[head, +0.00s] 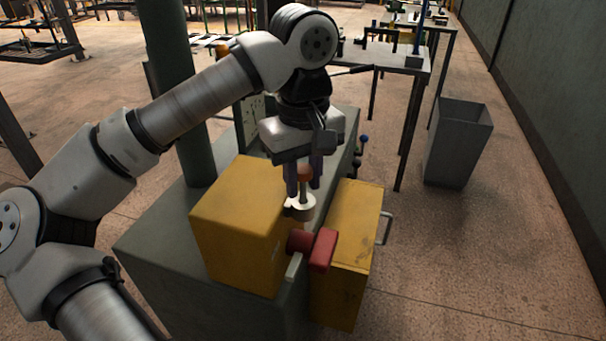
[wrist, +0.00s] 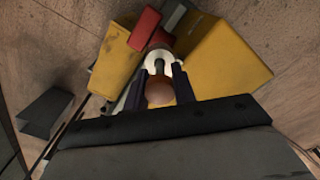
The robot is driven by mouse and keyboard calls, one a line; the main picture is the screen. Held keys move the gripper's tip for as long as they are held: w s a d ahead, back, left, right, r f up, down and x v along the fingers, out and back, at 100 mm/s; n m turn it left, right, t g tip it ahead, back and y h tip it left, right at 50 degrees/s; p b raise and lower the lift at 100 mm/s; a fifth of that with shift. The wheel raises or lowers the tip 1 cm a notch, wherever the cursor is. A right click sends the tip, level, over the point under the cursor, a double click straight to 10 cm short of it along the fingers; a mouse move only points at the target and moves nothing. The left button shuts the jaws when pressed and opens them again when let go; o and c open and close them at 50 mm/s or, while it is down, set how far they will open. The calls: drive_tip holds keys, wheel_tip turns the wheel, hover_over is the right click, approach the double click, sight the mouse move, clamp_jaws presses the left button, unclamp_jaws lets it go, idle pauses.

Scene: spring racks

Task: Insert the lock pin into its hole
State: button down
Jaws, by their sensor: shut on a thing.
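My gripper (head: 303,189) points down above the yellow boxes, its two dark fingers shut on the lock pin. The pin has a round copper-brown knob (head: 305,173) and a thin grey shaft. In the wrist view the knob (wrist: 160,93) sits between the fingers, with the shaft pointing away towards a white round collar (wrist: 158,54). In the head view the collar (head: 300,208) is directly below the pin. The shaft looks upright and in line with the collar. Its lower tip is hidden, so I cannot tell whether it is inside the hole.
A large yellow block (head: 235,225) stands left of the collar, and a yellow box (head: 345,250) with a side handle stands right. A red block (head: 322,250) is just in front. All sit at a grey-green cabinet (head: 160,250). A grey bin (head: 458,145) stands further right.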

drive_tip(key=shift+f+b, duration=0.75)
drive_tip(key=shift+f, duration=0.3)
drive_tip(key=c, duration=1.1)
unclamp_jaws()
drive_tip(key=shift+r, duration=0.1)
drive_tip(key=shift+o, duration=0.2)
drive_tip(key=shift+r, duration=0.1)
wheel_tip(320, 180, up, 14)
drive_tip(key=p, duration=0.1)
drive_tip(key=shift+f, duration=0.2)
